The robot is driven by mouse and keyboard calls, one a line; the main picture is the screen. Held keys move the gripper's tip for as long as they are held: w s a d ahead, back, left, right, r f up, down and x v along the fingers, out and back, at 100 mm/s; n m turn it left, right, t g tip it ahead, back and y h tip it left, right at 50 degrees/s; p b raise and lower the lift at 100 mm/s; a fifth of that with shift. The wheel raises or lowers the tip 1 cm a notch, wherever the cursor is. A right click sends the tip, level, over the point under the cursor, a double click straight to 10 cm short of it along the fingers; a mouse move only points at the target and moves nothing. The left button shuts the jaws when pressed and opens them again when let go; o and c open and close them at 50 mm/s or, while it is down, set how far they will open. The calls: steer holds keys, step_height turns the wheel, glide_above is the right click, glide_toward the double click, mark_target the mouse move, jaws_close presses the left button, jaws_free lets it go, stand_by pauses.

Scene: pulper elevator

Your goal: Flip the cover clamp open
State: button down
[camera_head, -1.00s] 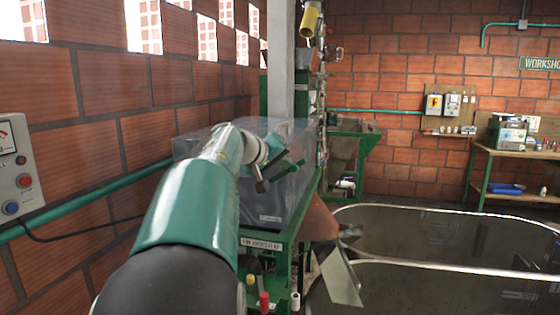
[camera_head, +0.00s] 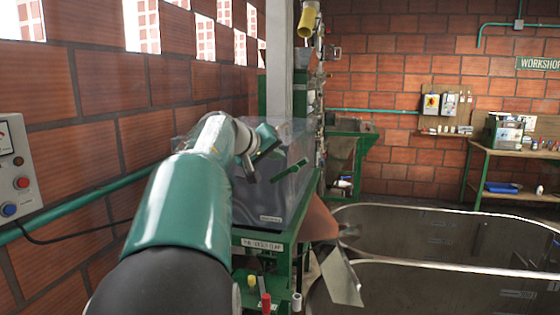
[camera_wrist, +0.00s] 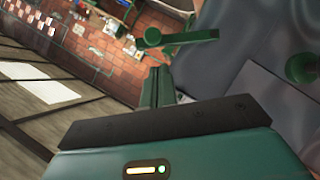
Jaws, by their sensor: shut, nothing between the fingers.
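The cover clamp shows in the head view as a short green bar (camera_head: 290,171) at the near right part of the clear cover (camera_head: 285,200). In the wrist view what looks like the clamp lever (camera_wrist: 185,38) is a green bar with a rounded end, lying across above the fingers. My gripper (camera_head: 257,165) is over the cover, just left of the bar in the head view. In the wrist view my gripper (camera_wrist: 157,72) has its narrow green fingers together, with nothing between them. The fingertips appear close below the lever; whether they touch it I cannot tell.
A green machine frame (camera_head: 262,244) carries the cover. A brick wall (camera_head: 80,130) with a control box (camera_head: 15,165) is at the left. A round green knob (camera_wrist: 302,68) shows at the right of the wrist view. Large metal-rimmed tanks (camera_head: 440,225) fill the right front.

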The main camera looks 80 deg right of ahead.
steer(key=v, duration=1)
steer(key=shift+w+r, duration=0.2)
steer(key=shift+w, duration=0.05)
steer(key=shift+w, duration=0.1)
steer(key=w+a+f+n+t+y, duration=0.2)
steer(key=w+a+f+n+t, duration=0.2)
steer(key=w+a+f, duration=0.45)
steer(key=w+a+f+n+t+y, duration=0.25)
steer(key=w+a+f+t, duration=0.3)
steer(key=w+a, duration=0.5)
steer(key=s+a+f+n+y, duration=0.1)
steer(key=a+f, duration=0.4)
steer(key=a, duration=0.6)
steer(key=s+a+f+n+t+y, duration=0.1)
steer(key=a+f+n+y, duration=0.2)
steer(key=a+f, duration=0.3)
steer(key=a+f+n+t+y, duration=0.1)
steer(key=a+f+n+y, duration=0.2)
steer(key=a, duration=1.3)
step_height(320, 180, down, 3)
steer(key=shift+s+a+r+n, duration=0.2)
steer(key=shift+s+a+n, duration=0.2)
steer(key=shift+n, duration=0.05)
steer(key=shift+d, duration=0.15)
